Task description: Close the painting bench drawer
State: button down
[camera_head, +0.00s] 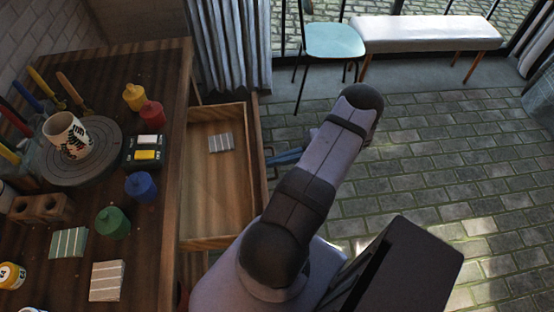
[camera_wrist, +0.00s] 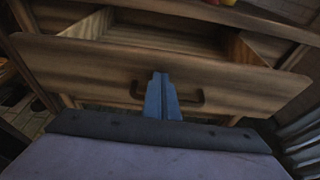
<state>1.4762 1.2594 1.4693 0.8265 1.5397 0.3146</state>
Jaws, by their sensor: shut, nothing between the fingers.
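The painting bench drawer (camera_head: 215,188) is pulled out from the right side of the wooden bench (camera_head: 160,215). It holds a small striped tile (camera_head: 221,142) near its far end. In the wrist view the drawer front (camera_wrist: 95,75) faces me, with a dark handle (camera_wrist: 196,98) at its middle. My gripper (camera_wrist: 159,80) is shut and empty, with its blue fingers in front of the drawer front at the handle. I cannot tell whether they touch it. In the head view my gripper (camera_head: 274,159) is just right of the drawer front, partly hidden by my arm.
On the bench stand a patterned cup (camera_head: 65,134) on a round turntable (camera_head: 98,140), paint bottles including a blue one (camera_head: 140,186), and striped tiles (camera_head: 107,281). A blue chair (camera_head: 335,40) and white bench seat (camera_head: 428,33) stand at the back. The paved floor at right is clear.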

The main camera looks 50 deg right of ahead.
jog(key=shift+a, duration=0.1)
jog(key=p, duration=0.3)
send_over(196, 181)
jog(key=shift+s, duration=0.15)
jog(key=shift+w+a, duration=0.35)
jog(key=shift+w, duration=0.05)
jog(key=shift+r, duration=0.15)
jog(key=shift+w, duration=0.1)
jog(key=shift+s+d, duration=0.3)
jog(key=shift+d, duration=0.1)
jog(key=v, duration=0.3)
jog(key=b+v, duration=0.1)
jog(key=v, duration=0.3)
jog(key=f+b+v, duration=0.1)
jog(key=v, duration=0.3)
jog(key=shift+s+d, duration=0.25)
jog(key=shift+s, duration=0.05)
jog(key=shift+v, duration=0.95)
